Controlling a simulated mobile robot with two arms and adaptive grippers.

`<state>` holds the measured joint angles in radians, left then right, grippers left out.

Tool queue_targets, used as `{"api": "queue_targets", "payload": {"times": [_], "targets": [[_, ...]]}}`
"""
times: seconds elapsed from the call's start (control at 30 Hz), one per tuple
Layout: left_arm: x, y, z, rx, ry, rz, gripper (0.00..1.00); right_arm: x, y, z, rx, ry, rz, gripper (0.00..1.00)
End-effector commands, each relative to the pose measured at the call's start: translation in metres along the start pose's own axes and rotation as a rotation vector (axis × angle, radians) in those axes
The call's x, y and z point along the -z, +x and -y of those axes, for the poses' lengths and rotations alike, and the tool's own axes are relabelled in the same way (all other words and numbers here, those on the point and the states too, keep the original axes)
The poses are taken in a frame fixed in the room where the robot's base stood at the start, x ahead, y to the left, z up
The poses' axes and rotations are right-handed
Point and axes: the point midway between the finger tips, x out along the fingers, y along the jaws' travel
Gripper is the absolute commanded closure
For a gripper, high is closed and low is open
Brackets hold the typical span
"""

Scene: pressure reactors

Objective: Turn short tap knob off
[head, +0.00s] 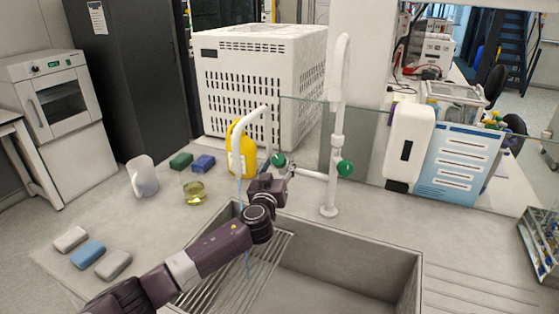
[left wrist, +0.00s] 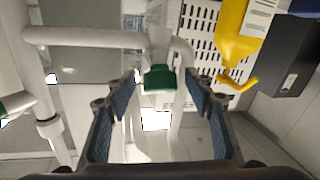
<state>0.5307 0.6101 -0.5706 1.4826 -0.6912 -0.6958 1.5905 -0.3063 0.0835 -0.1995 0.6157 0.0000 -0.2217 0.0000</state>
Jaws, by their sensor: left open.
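The short white tap (head: 262,112) stands at the back of the sink, with a green knob (head: 278,160) on its side. A thin bluish stream of water (head: 247,262) falls from its spout into the sink. My left gripper (head: 289,170) is just in front of and beside this knob. In the left wrist view the short tap's green knob (left wrist: 159,78) lies between the tips of the open fingers, with gaps on both sides. Its lower part against the tap body is partly hidden. My right gripper is not in view.
A tall white tap (head: 338,110) with its own green knob (head: 345,168) stands close to the right. A yellow bottle (head: 243,150) is behind the short tap. A beaker (head: 194,192) and jug (head: 143,176) stand left of the sink (head: 400,262).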

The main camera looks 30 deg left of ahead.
Motion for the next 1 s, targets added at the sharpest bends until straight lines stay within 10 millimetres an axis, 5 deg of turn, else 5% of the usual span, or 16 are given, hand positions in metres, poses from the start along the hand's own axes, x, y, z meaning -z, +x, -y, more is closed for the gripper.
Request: {"api": "queue_targets", "payload": {"times": [0.53,0.9,1.0], "targets": [[-0.001,0.017,0.000,0.000,0.000,0.001,0.52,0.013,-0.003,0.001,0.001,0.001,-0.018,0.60],[-0.001,0.017,0.000,0.000,0.001,0.001,0.93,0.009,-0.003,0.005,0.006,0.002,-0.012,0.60],[-0.001,0.017,0.000,-0.002,0.002,0.001,0.94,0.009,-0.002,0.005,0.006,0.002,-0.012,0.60]]}}
